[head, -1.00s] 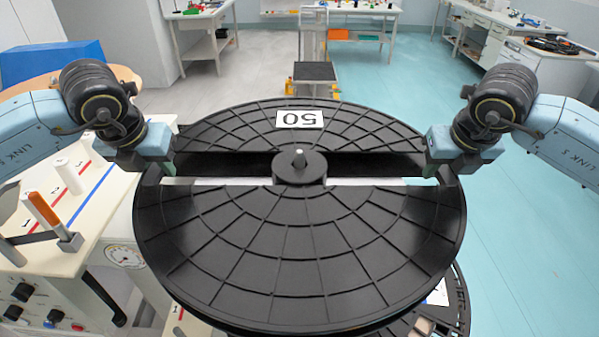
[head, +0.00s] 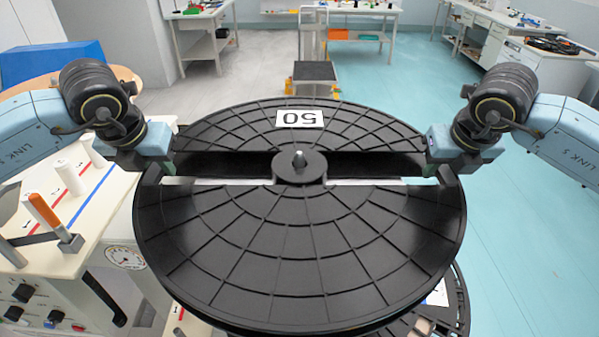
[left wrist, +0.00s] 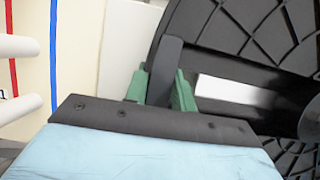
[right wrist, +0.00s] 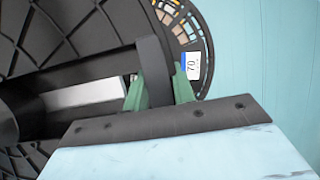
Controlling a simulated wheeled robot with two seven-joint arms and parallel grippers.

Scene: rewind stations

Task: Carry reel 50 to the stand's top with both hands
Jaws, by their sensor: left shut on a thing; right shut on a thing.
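Reel 50 (head: 300,250) is a large black spoked disc with a raised hub and a white "50" label (head: 300,118), upside down in the head view. It is held level in front of me, with a slot across its middle. My left gripper (head: 160,170) is shut on its left edge, and my right gripper (head: 440,170) on its right edge. In the left wrist view green finger pads (left wrist: 160,88) flank a dark bar at the edge. The right wrist view shows the same at pads (right wrist: 158,88). I cannot tell which thing is the stand; the reel hides what is directly below.
Another reel, labelled 70 (right wrist: 192,66), lies lower, partly under reel 50. A small black platform (head: 315,72) stands ahead. Floor at right is clear.

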